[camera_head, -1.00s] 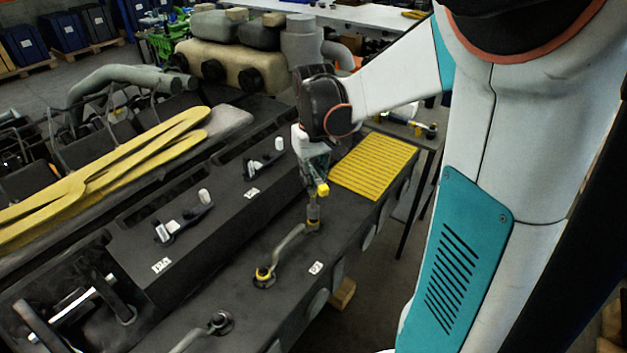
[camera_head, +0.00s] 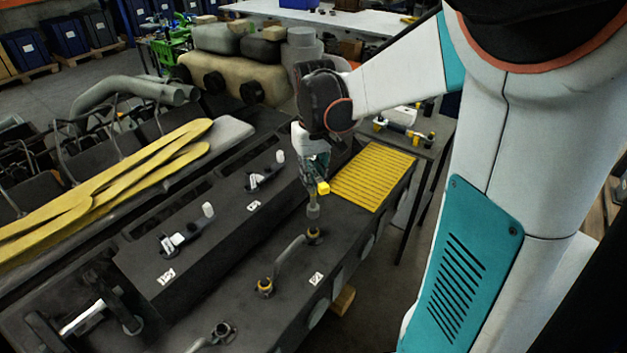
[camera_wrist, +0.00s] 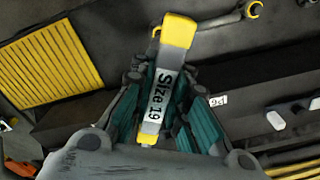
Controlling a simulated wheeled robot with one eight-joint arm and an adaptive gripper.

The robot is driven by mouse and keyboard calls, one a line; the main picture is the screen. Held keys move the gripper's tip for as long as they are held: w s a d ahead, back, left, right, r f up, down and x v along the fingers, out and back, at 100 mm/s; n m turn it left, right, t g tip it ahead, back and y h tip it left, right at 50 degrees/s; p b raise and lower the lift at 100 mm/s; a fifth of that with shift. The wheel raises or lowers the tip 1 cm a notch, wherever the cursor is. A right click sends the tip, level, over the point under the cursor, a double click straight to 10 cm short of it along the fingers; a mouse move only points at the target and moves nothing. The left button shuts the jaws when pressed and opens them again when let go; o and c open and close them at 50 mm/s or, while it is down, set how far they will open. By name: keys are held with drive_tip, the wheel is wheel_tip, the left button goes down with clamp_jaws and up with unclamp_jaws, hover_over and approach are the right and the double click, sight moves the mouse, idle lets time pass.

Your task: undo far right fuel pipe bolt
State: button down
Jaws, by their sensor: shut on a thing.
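My gripper (camera_head: 312,165) is shut on a yellow-ended tool (camera_head: 322,187) and holds it upright. In the wrist view the tool (camera_wrist: 165,85) has a white label reading "Size 19". Its grey socket (camera_head: 313,211) hangs just above the far end of a grey fuel pipe, apart from it. A yellow ring (camera_head: 314,234) shows at that end. The pipe (camera_head: 291,251) runs to a near end with another yellow ring (camera_head: 265,287), also seen in the wrist view (camera_wrist: 253,9). I cannot tell whether a bolt is inside the socket.
The yellow ribbed plate (camera_head: 374,177) lies on the engine beyond the tool. Black covers with white-tipped parts (camera_head: 207,210) stand to the left. Another pipe end (camera_head: 222,329) is nearer. A side table (camera_head: 432,150) with tools stands behind the yellow plate.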

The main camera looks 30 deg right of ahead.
sight(314, 171)
wheel_tip(314, 171, up, 3)
drive_tip(key=shift+r+p, duration=0.1)
drive_tip(key=shift+p, duration=0.75)
